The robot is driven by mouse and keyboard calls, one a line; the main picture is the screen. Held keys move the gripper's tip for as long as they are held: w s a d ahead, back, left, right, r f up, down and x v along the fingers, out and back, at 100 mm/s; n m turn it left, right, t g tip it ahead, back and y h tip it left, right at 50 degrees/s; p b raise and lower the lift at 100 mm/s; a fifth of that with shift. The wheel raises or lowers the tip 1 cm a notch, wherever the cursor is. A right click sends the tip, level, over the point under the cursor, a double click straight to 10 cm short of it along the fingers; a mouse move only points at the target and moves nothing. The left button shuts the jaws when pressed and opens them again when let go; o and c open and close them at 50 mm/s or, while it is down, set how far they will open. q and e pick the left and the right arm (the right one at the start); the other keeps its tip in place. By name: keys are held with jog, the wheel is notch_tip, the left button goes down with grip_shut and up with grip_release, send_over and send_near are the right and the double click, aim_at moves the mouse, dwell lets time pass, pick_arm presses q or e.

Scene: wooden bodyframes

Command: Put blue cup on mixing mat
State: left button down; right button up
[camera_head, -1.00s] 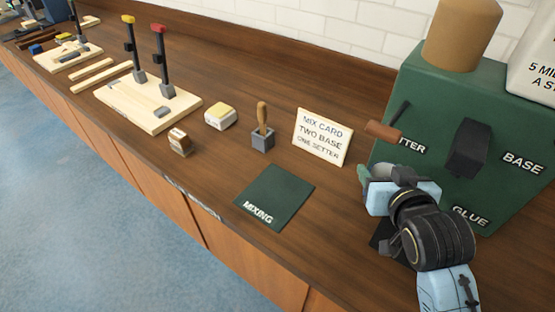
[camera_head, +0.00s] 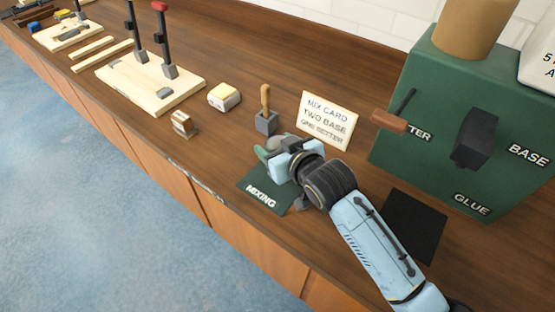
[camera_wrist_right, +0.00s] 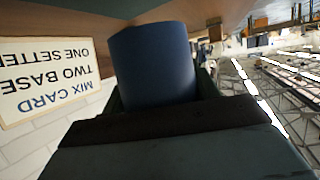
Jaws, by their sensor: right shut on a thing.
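The blue cup (camera_wrist_right: 153,66) fills the middle of the right wrist view, held between the jaws of my right gripper (camera_wrist_right: 155,105). In the head view my right gripper (camera_head: 272,152) is over the far part of the dark green mixing mat (camera_head: 262,198), and the cup is mostly hidden by the gripper and wrist. I cannot tell whether the cup touches the mat. The mat's "MIXING" label and near edge show uncovered. My left gripper is not in view.
The mix card (camera_head: 327,120) stands just behind my right gripper. A grey block with a wooden-handled tool (camera_head: 266,121) is close behind it. The green glue dispenser (camera_head: 440,130) stands at right, with a black pad (camera_head: 414,226) before it. A small wooden block (camera_head: 184,124) sits left.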

notch_tip(320, 180, down, 3)
jog(key=shift+f, duration=0.2)
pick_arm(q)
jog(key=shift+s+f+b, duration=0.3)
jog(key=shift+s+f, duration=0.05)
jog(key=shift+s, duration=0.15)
pick_arm(e)
jog(key=shift+f, duration=0.35)
jog(key=o, duration=1.1)
jog(key=shift+f, duration=0.15)
jog(key=shift+r, duration=0.2)
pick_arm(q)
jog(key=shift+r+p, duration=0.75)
pick_arm(e)
jog(key=v, duration=1.2)
